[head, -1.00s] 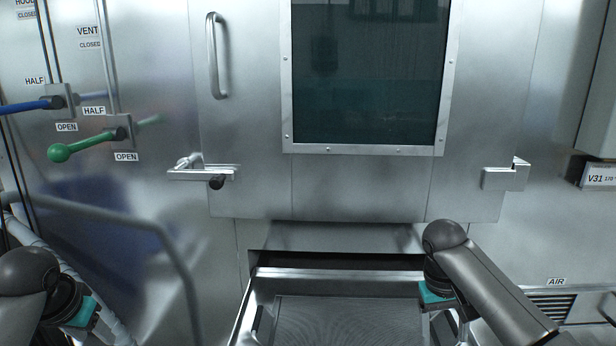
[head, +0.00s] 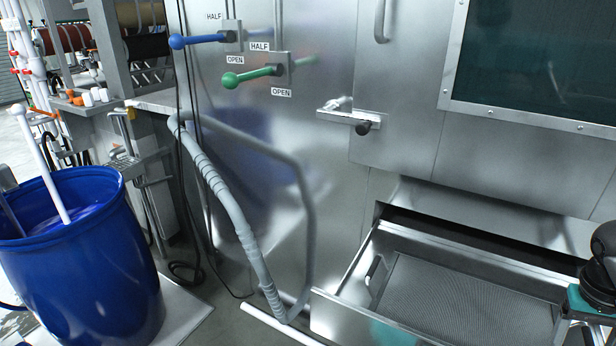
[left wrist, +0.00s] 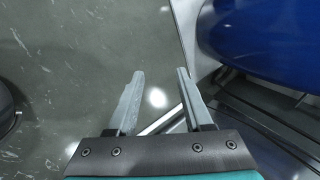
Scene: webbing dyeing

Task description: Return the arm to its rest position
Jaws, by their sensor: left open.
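My left gripper (left wrist: 160,76) shows in the left wrist view, with its two grey fingers apart and nothing between them. It is over grey floor, with a blue surface close by at the upper right. My left arm is not in the head view. My right arm's dark wrist with a teal band stands at the right edge of the head view, over the right side of the open metal drawer (head: 412,235). The right fingers are mostly cut off by the frame.
A grey hose (head: 228,205) and bent rail (head: 308,225) run beside the steel machine wall. A blue lever (head: 200,40) and a green lever (head: 250,76) stick out. A latch handle (head: 345,117) is on the door.

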